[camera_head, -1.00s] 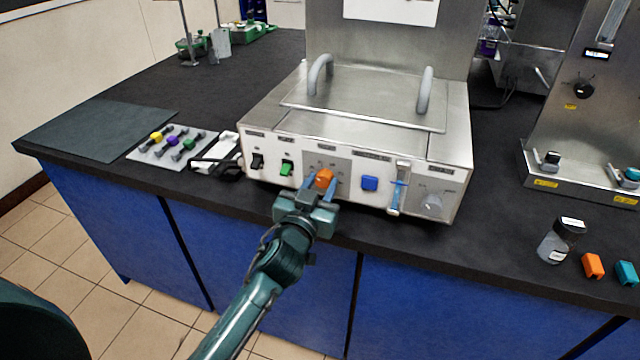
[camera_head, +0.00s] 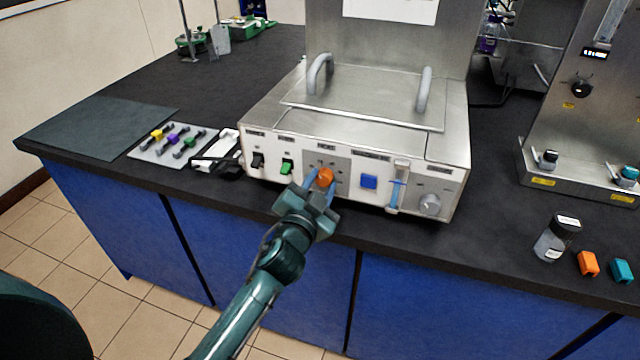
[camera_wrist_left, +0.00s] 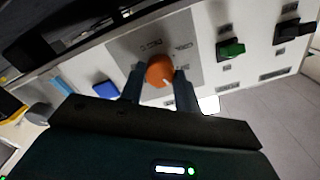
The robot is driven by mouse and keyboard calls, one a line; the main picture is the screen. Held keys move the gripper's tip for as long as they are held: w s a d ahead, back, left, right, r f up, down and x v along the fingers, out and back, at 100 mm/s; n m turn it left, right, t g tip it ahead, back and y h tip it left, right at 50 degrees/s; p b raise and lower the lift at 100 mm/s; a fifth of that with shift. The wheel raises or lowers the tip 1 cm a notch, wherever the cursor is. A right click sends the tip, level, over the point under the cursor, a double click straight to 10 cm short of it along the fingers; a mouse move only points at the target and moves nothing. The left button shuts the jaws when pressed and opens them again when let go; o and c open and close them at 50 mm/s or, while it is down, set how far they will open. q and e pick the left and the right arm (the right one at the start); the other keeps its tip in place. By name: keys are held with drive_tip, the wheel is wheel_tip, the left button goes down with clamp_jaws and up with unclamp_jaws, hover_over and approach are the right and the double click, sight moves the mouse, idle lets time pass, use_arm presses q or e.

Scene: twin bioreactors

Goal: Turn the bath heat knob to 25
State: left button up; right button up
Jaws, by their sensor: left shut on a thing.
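The bath (camera_head: 280,115) is a steel box with a lid and two handles, standing on the dark bench. Its heat knob (camera_head: 325,177) is orange and sits on a grey dial plate on the front panel. My left gripper (camera_head: 319,184) is at the knob with one finger on each side, shut on it. In the left wrist view the orange knob (camera_wrist_left: 160,71) sits between the two fingers, with a pale pointer mark on its face. The dial numbers are too small to read. My right gripper is not in view.
On the same panel are a black switch (camera_head: 258,160), a green switch (camera_head: 287,167), a blue button (camera_head: 369,181), a blue-marked tube (camera_head: 397,187) and a grey knob (camera_head: 430,204). A bottle (camera_head: 556,239) and orange and teal blocks stand at the right.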

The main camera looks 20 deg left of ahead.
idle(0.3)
use_arm(q)
drive_tip(key=o, duration=1)
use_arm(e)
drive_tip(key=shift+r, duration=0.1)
use_arm(q)
drive_tip(key=s+b, duration=0.2)
drive_tip(key=s, duration=1.1)
drive_tip(key=shift+s+a, duration=0.1)
drive_tip(key=shift+a, duration=0.1)
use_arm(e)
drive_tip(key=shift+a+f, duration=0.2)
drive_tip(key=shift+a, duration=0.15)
use_arm(q)
drive_tip(key=s+f+n+g+h+p, duration=0.1)
drive_tip(key=s+f+g, duration=0.1)
drive_tip(key=s+f, duration=0.2)
drive_tip(key=s+d+f+n+g+h+p, duration=0.1)
drive_tip(key=s+f+g, duration=0.2)
drive_tip(key=f, duration=0.4)
drive_tip(key=s+d+f+n+g+p, duration=0.1)
drive_tip(key=s+f+n+g, duration=0.1)
drive_tip(key=s+f, duration=0.3)
drive_tip(key=shift+s+d+f+h, duration=0.1)
drive_tip(key=shift+f+h, duration=0.15)
drive_tip(key=shift+h, duration=0.15)
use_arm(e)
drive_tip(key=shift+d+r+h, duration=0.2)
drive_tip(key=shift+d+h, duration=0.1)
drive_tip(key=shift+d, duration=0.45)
